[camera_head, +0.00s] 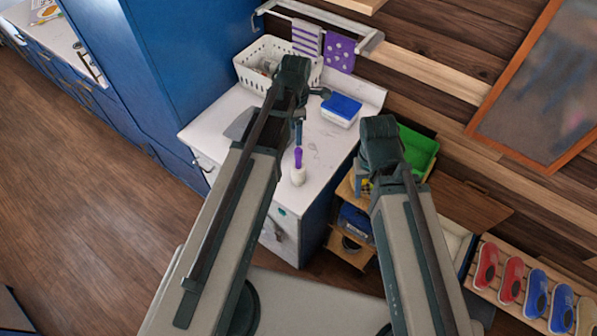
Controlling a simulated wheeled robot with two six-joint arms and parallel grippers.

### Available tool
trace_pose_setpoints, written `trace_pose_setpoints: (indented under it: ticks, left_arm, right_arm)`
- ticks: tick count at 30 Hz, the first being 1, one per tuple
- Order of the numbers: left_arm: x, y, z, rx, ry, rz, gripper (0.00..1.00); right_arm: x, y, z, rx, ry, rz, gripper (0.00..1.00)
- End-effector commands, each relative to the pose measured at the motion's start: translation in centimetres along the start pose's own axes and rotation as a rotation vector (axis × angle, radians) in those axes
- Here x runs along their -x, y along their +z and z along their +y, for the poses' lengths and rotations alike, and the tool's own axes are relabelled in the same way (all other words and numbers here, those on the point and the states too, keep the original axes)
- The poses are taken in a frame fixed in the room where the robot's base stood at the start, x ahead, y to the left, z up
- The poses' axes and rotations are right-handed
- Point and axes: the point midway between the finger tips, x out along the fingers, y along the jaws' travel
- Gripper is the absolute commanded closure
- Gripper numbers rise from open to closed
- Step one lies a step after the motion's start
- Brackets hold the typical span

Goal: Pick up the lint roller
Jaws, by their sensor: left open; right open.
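The lint roller (298,170) has a purple handle and a white roll. It is on the white counter (240,110), near the front edge, with its handle towards the back. My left gripper (302,112) is open above the counter, just behind the handle in the picture. I see no contact with the roller, and my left arm hides part of the counter. My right gripper (364,168) is open and empty to the right of the counter, partly hidden by its own arm.
A white basket (250,66) and a blue and white box (341,110) stand at the back of the counter. Purple-patterned towels (340,52) hang above. A wooden shelf with a green bin (420,150) is on the right. A tall blue cabinet (160,70) is on the left.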

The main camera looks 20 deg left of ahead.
Motion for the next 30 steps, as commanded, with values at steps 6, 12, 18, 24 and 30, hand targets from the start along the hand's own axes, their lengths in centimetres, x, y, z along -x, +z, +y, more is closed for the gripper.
trace_pose_setpoints:
  ticks: [6, 12, 18, 24, 30]
  left_arm:
    - [-3.8, 0.0, 0.0, -0.001, 0.000, 0.000, 0.32]
    - [-6.5, 0.1, -0.1, -0.002, 0.000, 0.000, 0.32]
    - [-7.0, 0.1, -0.1, -0.002, 0.000, 0.000, 0.32]
    - [-7.3, 0.1, -0.1, -0.002, 0.000, 0.000, 0.32]
    - [-9.4, 0.3, -0.5, -0.003, 0.000, 0.000, 0.32]
  right_arm:
    - [-3.8, -0.3, -0.3, 0.012, 0.002, 0.001, 0.50]
    - [-6.4, -0.5, -0.6, 0.013, 0.002, 0.003, 0.50]
    - [-7.0, -0.5, -0.6, 0.012, 0.002, 0.003, 0.50]
    - [-7.3, -0.5, -0.6, 0.012, 0.002, 0.003, 0.50]
    - [-9.3, -0.7, -0.8, 0.010, 0.002, 0.004, 0.50]
